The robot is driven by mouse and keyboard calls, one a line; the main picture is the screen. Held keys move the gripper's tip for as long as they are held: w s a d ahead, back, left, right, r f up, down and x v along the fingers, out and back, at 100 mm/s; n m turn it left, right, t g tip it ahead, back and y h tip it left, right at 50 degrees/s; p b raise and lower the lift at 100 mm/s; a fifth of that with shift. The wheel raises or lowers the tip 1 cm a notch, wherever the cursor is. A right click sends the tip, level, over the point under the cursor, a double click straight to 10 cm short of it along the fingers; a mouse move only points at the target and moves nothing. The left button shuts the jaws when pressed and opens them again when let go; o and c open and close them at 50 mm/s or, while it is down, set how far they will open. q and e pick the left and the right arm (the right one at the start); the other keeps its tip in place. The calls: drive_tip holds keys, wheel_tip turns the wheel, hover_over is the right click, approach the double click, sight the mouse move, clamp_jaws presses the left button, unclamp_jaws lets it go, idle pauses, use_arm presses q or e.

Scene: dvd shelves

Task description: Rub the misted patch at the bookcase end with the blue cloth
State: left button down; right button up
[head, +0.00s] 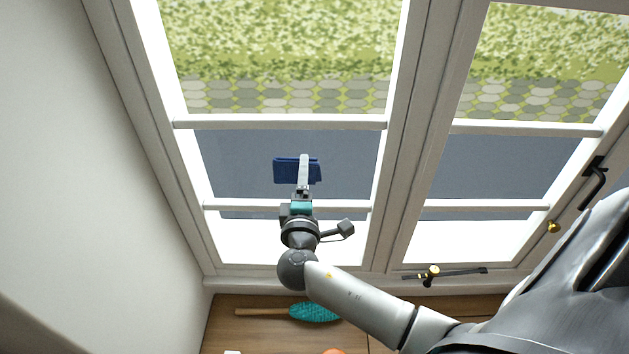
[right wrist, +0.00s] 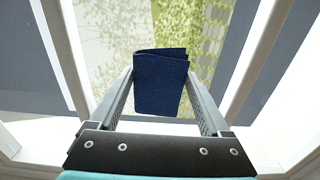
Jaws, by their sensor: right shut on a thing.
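The dark blue cloth (head: 287,170) is a folded pad held up in front of the left window pane (head: 250,150). My right gripper (head: 303,160) is shut on it; in the right wrist view the cloth (right wrist: 160,85) sits between the two fingers. I cannot tell whether the cloth touches the glass. In the right wrist view a pale, hazy area (right wrist: 112,40) shows on the glass to the left of the cloth, and the view right of it is clearer. No distinct misted patch stands out in the head view. No bookcase shows. My left gripper is not in view.
White glazing bars (head: 280,122) cross the panes above and below the cloth. A black window stay (head: 455,272) and a black handle (head: 595,183) are at right. A teal-headed brush (head: 315,312) lies on the wooden surface below. A plain wall (head: 90,190) stands at left.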

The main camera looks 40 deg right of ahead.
sight(278, 175)
drive_tip(key=shift+w+a, duration=0.6)
drive_tip(key=shift+a, duration=0.2)
drive_tip(key=shift+w+a+b, duration=0.8)
drive_tip(key=shift+a+b, duration=0.05)
drive_tip(key=shift+a, duration=0.2)
drive_tip(key=shift+w+a, duration=0.3)
drive_tip(key=shift+r, duration=0.1)
drive_tip(key=shift+s+a, duration=0.4)
drive_tip(key=v, duration=0.4)
drive_tip(key=shift+s+p, duration=0.1)
drive_tip(key=shift+p, duration=0.2)
drive_tip(key=shift+s+a, duration=0.15)
drive_tip(key=shift+s, duration=0.15)
